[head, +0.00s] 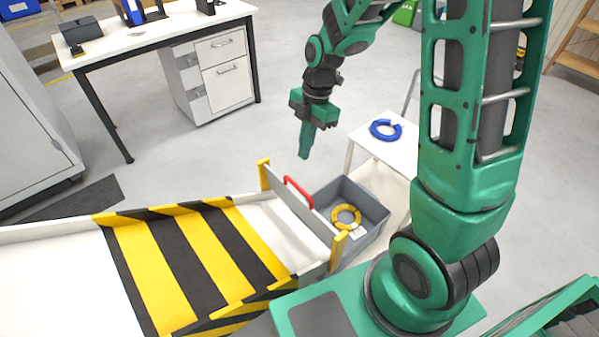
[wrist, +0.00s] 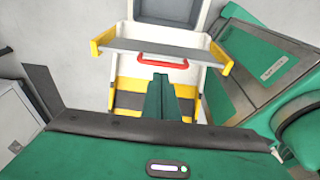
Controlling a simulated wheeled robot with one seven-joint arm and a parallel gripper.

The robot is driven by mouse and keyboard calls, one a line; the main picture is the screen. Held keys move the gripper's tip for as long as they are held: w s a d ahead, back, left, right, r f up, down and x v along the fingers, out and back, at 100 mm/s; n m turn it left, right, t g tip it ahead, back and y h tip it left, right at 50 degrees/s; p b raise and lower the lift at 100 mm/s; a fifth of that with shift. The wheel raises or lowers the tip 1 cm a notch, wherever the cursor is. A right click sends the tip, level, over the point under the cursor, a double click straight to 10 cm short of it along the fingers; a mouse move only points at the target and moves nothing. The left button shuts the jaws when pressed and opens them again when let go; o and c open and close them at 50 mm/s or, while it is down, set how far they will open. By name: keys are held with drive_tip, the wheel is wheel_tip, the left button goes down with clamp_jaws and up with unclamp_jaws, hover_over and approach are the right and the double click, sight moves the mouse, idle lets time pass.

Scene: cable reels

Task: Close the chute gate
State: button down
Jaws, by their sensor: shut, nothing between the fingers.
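The chute (head: 50,270) has black and yellow stripes and ends between two yellow posts. The gate (head: 312,222) is a pale panel across that end, with a red handle (head: 298,191) on its upper edge. In the wrist view, the gate's grey edge (wrist: 165,48) spans between the posts, with the red handle (wrist: 163,61) beside it. My gripper (head: 304,156) is shut and empty, pointing down above and beyond the gate, apart from the handle. In the wrist view, its fingertips (wrist: 161,78) appear just below the handle. How far the gate is lowered is unclear.
A grey bin (head: 372,208) holding a yellow ring (head: 346,216) stands below the gate end. A white stand (head: 405,150) with a blue ring (head: 386,129) is behind it. A white desk (head: 160,32) stands back left.

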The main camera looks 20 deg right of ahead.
sight(296, 184)
wheel_tip(296, 184, down, 9)
drive_tip(key=a, duration=0.2)
drive_tip(key=shift+s+f, duration=0.15)
drive_tip(key=shift+s, duration=0.2)
drive_tip(key=shift+a, duration=0.1)
